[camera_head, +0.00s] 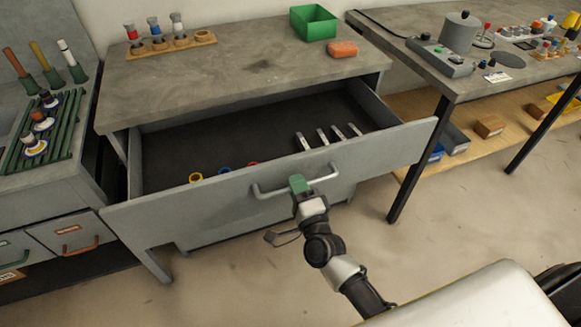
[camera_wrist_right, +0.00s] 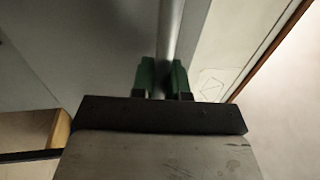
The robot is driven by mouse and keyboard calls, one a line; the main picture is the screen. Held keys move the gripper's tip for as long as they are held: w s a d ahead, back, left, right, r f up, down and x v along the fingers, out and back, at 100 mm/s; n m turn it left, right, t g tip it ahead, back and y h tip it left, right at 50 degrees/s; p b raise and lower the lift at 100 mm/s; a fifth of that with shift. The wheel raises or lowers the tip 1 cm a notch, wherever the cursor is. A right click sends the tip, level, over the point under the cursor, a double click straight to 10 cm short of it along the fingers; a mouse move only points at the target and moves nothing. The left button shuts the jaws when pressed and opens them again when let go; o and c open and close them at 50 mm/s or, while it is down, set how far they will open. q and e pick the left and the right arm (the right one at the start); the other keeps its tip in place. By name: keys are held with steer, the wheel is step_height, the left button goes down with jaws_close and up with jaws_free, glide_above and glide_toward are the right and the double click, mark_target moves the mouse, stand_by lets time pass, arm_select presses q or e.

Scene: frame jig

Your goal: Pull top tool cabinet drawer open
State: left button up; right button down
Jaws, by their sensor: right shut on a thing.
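The grey top drawer (camera_head: 210,205) of the tool cabinet (camera_head: 240,62) stands pulled well out, with its dark inside showing. Several metal tools and coloured rings lie in it. My right gripper (camera_head: 298,182) is shut on the bar handle (camera_head: 325,177) at the drawer's front. In the right wrist view the green fingers (camera_wrist_right: 162,78) sit on both sides of the handle bar (camera_wrist_right: 168,35). My left gripper is not in view.
A workbench (camera_head: 455,80) is at right, a grey unit (camera_head: 60,190) at left. Open floor lies in front of the drawer.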

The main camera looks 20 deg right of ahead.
steer(key=shift+s, duration=1.85)
steer(key=c, duration=1.1)
jaws_free()
steer(key=shift+c, duration=0.2)
steer(key=s+f, duration=0.2)
steer(key=s, duration=0.8)
steer(key=shift+s+d, duration=0.25)
steer(key=shift+s, duration=0.05)
